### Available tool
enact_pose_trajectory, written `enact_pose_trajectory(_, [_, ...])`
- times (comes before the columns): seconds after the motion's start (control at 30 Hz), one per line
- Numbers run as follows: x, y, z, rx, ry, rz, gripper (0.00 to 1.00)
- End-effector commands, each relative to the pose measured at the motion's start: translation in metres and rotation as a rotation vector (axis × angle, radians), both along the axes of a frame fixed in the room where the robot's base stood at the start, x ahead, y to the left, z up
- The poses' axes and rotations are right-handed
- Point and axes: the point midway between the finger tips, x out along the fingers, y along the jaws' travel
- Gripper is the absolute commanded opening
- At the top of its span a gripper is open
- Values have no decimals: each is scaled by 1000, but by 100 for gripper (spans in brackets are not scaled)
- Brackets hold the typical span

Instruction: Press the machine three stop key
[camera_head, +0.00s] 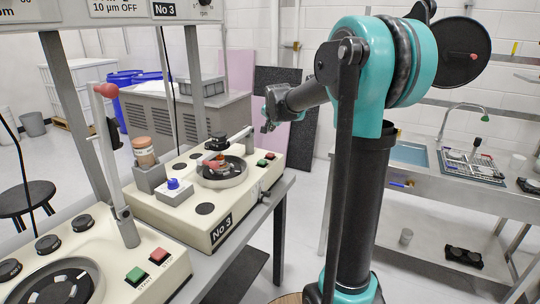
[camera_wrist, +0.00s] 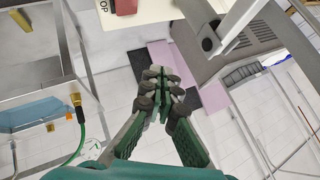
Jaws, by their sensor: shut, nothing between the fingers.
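Machine three (camera_head: 150,203), a cream unit labelled No 3, stands on the bench in the head view. Its red stop key (camera_head: 270,156) is at the right end of its top, beside the green key (camera_head: 262,163).
A second cream machine (camera_head: 135,247) with its own green and red keys stands at the front left. A polishing arm (camera_head: 240,135) crosses machine three's wheel. A sink bench (camera_head: 430,188) is at the right. Open floor lies between the benches.

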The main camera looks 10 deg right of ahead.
Motion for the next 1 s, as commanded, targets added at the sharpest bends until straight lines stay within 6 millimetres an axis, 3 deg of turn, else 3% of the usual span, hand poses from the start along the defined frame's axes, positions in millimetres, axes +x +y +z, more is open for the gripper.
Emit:
enact_pose_trajectory(0.63, [0, 0, -71, 0, 0, 0, 0])
enact_pose_trajectory(1.0, [0, 0, -87, 0, 0, 0, 0])
